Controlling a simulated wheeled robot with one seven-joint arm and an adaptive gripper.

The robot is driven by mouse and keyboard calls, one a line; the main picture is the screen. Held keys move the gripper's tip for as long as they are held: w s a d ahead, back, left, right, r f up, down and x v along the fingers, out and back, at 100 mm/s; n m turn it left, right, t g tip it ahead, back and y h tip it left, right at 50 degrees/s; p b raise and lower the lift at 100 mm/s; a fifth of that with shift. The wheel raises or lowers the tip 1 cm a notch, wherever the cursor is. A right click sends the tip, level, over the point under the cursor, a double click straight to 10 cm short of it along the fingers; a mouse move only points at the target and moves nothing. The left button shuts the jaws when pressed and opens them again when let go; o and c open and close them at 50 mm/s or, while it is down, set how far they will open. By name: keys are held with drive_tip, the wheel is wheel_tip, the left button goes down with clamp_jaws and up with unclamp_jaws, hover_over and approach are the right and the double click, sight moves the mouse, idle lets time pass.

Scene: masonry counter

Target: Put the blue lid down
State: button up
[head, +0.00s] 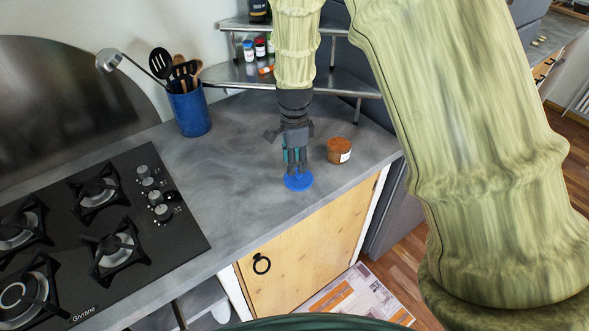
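The blue lid (300,182) is a small round disc, seen in the head view near the front edge of the grey counter. My gripper (297,171) points down over it, with its fingers close together at the middle of the lid. It looks shut on the lid, though the fingers hide the exact contact. The lid looks about level. I cannot tell whether its underside touches the counter or is slightly above it.
A small jar (340,150) with orange-brown contents stands just right of my gripper. A blue utensil holder (190,113) stands at the back left, and a black gas hob (150,245) is at left. A metal corner shelf (240,75) is behind. The counter (235,180) between hob and lid is clear.

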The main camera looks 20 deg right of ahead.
wheel_tip(320, 180, up, 7)
drive_tip(key=b, duration=0.1)
drive_tip(key=shift+r+b, duration=0.2)
drive_tip(key=shift+b, duration=0.15)
idle(0.5)
